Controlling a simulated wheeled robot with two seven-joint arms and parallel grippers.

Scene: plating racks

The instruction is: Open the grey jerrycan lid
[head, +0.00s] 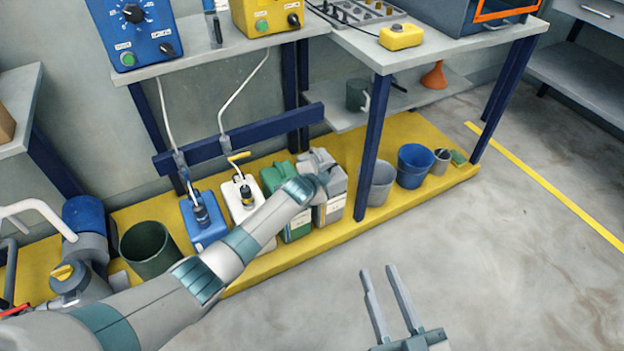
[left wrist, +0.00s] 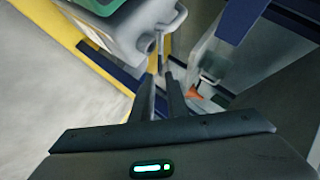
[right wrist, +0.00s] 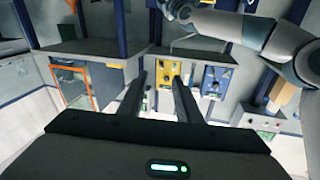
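The grey jerrycan (head: 331,208) stands at the right end of a row of cans on the yellow floor platform, beside the green jerrycan (head: 296,226). My left arm crosses in front of the cans and ends at its top, so the lid and left gripper are hidden in the head view. In the left wrist view, the left gripper (left wrist: 161,76) has its fingers fairly close together at the grey can (left wrist: 135,28). A thin pale part lies at the fingertips; whether they hold it is unclear. My right gripper (head: 379,270) is open and empty over the floor.
A blue can (head: 205,232) and a white can (head: 238,208) stand left of the green one. A dark blue table leg (head: 371,140) rises just right of the grey can, with grey (head: 381,184) and blue (head: 414,165) buckets beyond. The front floor is clear.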

